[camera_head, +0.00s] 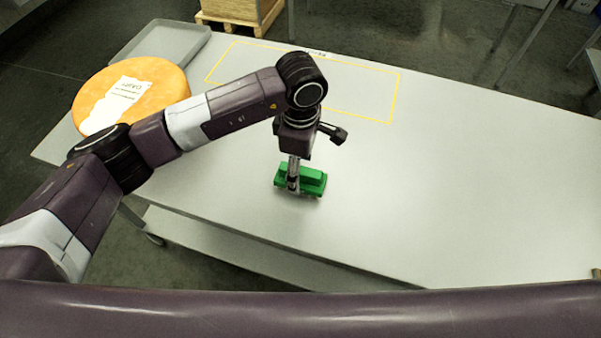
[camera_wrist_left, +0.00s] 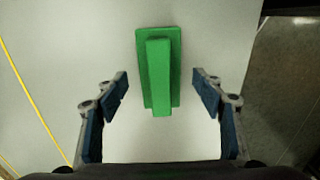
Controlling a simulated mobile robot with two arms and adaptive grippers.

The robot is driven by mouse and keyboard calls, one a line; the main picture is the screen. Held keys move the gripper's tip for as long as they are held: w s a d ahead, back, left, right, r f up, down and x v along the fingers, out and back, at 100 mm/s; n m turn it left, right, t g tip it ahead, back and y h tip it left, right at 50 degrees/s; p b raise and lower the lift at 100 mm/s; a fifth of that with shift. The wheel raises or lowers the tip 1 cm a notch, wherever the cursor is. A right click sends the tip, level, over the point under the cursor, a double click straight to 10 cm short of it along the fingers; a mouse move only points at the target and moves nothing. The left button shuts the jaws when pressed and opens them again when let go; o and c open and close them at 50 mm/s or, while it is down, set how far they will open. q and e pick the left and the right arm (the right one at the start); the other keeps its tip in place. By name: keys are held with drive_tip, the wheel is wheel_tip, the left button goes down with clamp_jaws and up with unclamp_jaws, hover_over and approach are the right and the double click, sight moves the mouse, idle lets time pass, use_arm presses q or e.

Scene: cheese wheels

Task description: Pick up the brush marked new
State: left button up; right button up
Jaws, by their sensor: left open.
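The green brush (camera_head: 313,181) lies on the white table (camera_head: 450,170) near its front edge. In the left wrist view the brush (camera_wrist_left: 158,70) shows a long raised handle on a wider base, pointing toward the gripper. No marking can be read on it. My left gripper (camera_head: 293,185) points down over the brush. In the left wrist view my left gripper (camera_wrist_left: 160,92) is open, with one finger on each side of the brush's near end and clear gaps to both. My right gripper is not in view.
An orange cheese wheel (camera_head: 150,78) with a white label stands at the left end of the table. A grey tray (camera_head: 192,49) lies behind it. A yellow outlined rectangle (camera_head: 378,121) marks the table's back. The table's right side is mostly clear.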

sight(301, 169)
use_arm(q)
drive_tip(key=shift+f, duration=1.1)
drive_tip(key=c, duration=1.4)
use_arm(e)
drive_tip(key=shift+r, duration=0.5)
use_arm(q)
drive_tip(key=shift+r, duration=0.1)
drive_tip(key=shift+r, duration=0.6)
drive_tip(key=shift+r+b, duration=2.7)
drive_tip(key=shift+r, duration=6.65)
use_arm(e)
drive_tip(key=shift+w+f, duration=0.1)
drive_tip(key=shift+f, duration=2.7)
